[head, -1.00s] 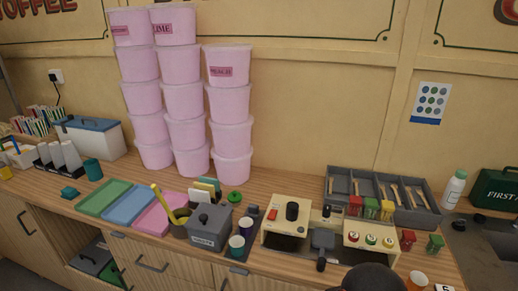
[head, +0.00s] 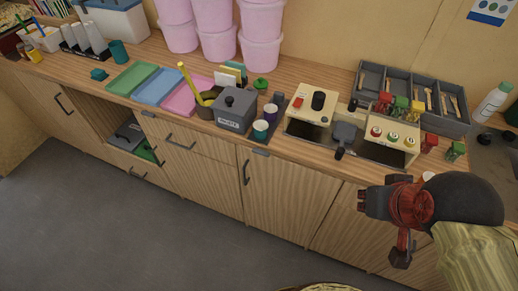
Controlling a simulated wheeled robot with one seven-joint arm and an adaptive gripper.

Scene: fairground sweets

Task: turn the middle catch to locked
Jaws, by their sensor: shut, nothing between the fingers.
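No part is plainly marked as the middle catch. A small grey fitting (head: 261,152) sits at the top edge of the cabinet front, near the middle of the head view. A similar grey fitting (head: 148,113) sits farther left. Whether either is a catch, and how it is turned, is too small to tell. My gripper (head: 374,203) is at the right, in front of the cabinet front. It is shut and empty, pointing left, apart from both fittings. My arm hides part of the cabinet and counter at the right.
A cream machine (head: 309,104) and a cream box with coloured round buttons (head: 393,137) stand on the wooden counter. A grey lidded box (head: 235,110), cups and coloured trays are to their left. Cabinet handles (head: 245,172) stick out. The grey floor (head: 120,225) in front is clear.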

